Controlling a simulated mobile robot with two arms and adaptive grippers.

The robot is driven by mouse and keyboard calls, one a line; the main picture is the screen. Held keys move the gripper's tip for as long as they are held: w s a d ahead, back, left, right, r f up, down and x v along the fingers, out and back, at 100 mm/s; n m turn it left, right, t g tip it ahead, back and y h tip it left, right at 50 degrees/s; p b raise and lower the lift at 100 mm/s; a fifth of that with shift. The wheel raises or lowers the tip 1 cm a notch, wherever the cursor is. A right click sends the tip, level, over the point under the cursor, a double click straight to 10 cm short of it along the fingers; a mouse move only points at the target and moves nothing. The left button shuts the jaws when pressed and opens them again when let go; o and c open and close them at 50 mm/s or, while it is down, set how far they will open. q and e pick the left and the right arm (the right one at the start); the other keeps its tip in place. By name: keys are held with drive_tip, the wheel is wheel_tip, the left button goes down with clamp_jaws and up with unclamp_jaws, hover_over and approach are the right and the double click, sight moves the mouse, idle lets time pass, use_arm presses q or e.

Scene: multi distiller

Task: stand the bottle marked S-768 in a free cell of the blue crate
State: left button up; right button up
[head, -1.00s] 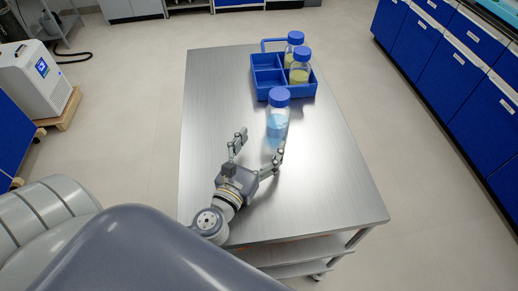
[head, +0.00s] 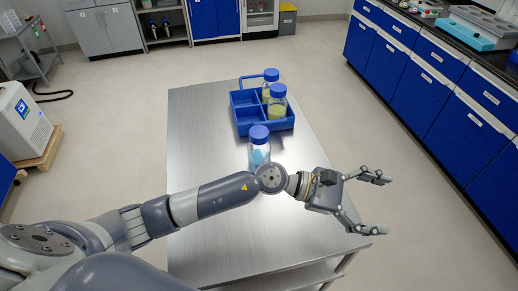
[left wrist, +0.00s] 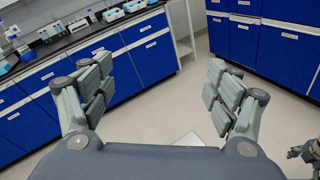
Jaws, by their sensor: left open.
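A bottle with a blue cap and light blue contents (head: 259,146) stands on the steel cart in the head view, partly hidden behind my left arm; no marking on it is legible. The blue crate (head: 245,131) stands beyond it. Two blue-capped bottles with yellowish contents, a near one (head: 277,104) and a far one (head: 270,88), occupy its right-hand cells. The left-hand cells look empty. My left gripper (head: 386,204) is open and empty, past the cart's right edge, pointing right; its spread fingers also show in the left wrist view (left wrist: 160,100).
The steel cart top (head: 205,215) is clear at left and front. Blue cabinets (head: 430,85) with a dark counter line the right side. A white machine (head: 22,125) on a wooden base stands at left. Floor between cart and cabinets is free.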

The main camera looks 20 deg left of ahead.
use_arm(q)
drive_tip(key=w+a+f+m+g+y+p, duration=0.1)
drive_tip(key=w+a+f+m+g+y, duration=0.15)
drive_tip(key=a+y, duration=0.2)
drive_tip(key=n+y+p, duration=0.2)
drive_tip(key=y+p, duration=0.1)
drive_tip(key=y, duration=0.8)
approach(260, 132)
drive_tip(key=shift+g, duration=0.45)
drive_tip(key=f, duration=0.3)
drive_tip(key=d+f, duration=0.1)
drive_tip(key=f, duration=0.1)
drive_tip(key=shift+w, duration=0.35)
drive_tip(key=shift+a+f, duration=0.1)
drive_tip(key=shift+a, duration=0.3)
wheel_tip(260, 132, down, 5)
drive_tip(key=shift+f+p, duration=0.1)
drive_tip(key=shift+p, duration=0.75)
drive_tip(key=shift+f, duration=0.2)
wheel_tip(260, 132, down, 4)
drive_tip(key=p, duration=0.2)
drive_tip(key=shift+a+f+p, duration=0.1)
drive_tip(key=shift+f+p, duration=0.05)
drive_tip(key=shift+p, duration=0.2)
drive_tip(key=shift+f, duration=0.25)
drive_tip(key=c, duration=1.5)
drive_tip(key=shift+c, duration=0.5)
drive_tip(key=shift+w+r, duration=0.1)
drive_tip(key=shift+r, duration=0.05)
